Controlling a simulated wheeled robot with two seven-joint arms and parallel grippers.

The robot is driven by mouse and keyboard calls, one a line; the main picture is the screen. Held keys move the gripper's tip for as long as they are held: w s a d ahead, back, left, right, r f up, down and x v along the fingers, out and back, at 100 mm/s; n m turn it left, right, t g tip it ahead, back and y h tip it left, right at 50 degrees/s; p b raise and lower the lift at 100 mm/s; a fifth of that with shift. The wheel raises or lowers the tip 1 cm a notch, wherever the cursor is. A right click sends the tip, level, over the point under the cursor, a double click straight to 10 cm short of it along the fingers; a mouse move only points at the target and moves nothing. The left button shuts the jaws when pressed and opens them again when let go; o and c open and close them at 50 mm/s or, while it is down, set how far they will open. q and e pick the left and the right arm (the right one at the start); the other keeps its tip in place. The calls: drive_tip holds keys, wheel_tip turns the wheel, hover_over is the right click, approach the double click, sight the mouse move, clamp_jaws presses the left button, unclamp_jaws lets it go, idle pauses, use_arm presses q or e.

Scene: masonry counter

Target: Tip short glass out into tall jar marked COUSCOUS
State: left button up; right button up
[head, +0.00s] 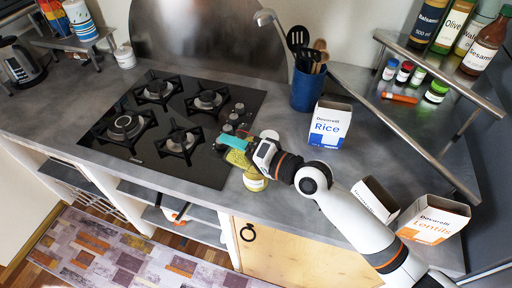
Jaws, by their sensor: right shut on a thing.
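My right gripper (238,146) reaches in from the right over the front of the counter, beside the hob. It is shut on what looks like the short glass (238,159), which has yellowish grains in it and seems tilted. Part of the glass is hidden by the gripper. A jar with a pale label (255,181) and yellowish contents stands just below and to the right of the glass, near the counter's front edge. Its label is too small to read and its top is partly hidden. I cannot tell whether grains are falling. My left gripper is not in view.
A black gas hob (175,125) lies to the left. A Rice box (330,126) and a blue utensil pot (307,88) stand behind my right arm. A Lentils box (432,218) and another open box (375,198) stand on the right, near a metal shelf (440,80) with bottles.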

drive_tip(key=shift+w+d+f+m, duration=0.1)
drive_tip(key=shift+w+f+m, duration=0.15)
drive_tip(key=shift+m, duration=0.65)
idle(2.2)
drive_tip(key=shift+r+m+p, duration=0.2)
drive_tip(key=shift+m+p, duration=0.1)
drive_tip(key=shift+p, duration=0.15)
idle(0.7)
